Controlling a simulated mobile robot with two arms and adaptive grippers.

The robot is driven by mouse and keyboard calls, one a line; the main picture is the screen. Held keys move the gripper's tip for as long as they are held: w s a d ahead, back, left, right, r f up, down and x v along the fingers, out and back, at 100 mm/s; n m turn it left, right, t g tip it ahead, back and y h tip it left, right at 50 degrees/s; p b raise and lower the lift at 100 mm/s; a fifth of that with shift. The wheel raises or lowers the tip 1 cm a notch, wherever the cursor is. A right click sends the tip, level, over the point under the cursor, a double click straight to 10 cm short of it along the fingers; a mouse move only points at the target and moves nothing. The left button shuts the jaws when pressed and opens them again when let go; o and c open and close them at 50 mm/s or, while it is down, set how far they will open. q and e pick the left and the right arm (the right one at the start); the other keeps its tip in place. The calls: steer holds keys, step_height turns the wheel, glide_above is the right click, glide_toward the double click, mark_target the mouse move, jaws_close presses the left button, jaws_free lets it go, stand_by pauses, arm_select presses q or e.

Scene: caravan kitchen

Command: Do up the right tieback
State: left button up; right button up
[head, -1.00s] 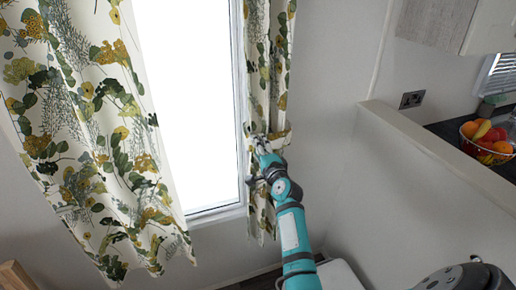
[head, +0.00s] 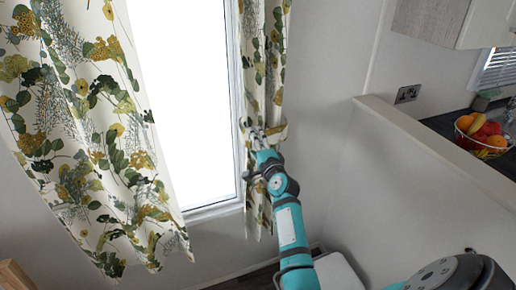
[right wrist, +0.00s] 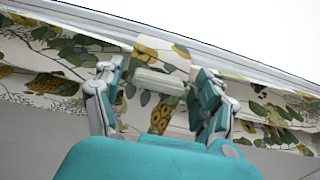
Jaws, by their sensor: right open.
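The right curtain (head: 257,70), cream with green and yellow leaves, hangs narrow and gathered at the right side of the window. The right tieback (head: 279,132), a pale band, shows around it at mid-height, partly hidden by my gripper. In the right wrist view, a small pale block (right wrist: 160,81) lies across a patterned strip (right wrist: 160,116) between my fingers. I cannot tell whether the tieback's ends are joined. My right gripper (head: 260,137) is open at the tieback, its fingers (right wrist: 160,88) on either side of the block. My left gripper is out of view.
The wide left curtain (head: 85,130) hangs loose at the other side of the bright window (head: 190,100). A half-height wall (head: 430,150) stands to the right, with a fruit bowl (head: 483,135) on the counter beyond. A pale lidded thing (head: 340,272) stands below.

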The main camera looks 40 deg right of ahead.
steer(key=v, duration=1.1)
steer(key=shift+s, duration=0.4)
steer(key=shift+a+f, duration=0.1)
steer(key=shift+a, duration=0.05)
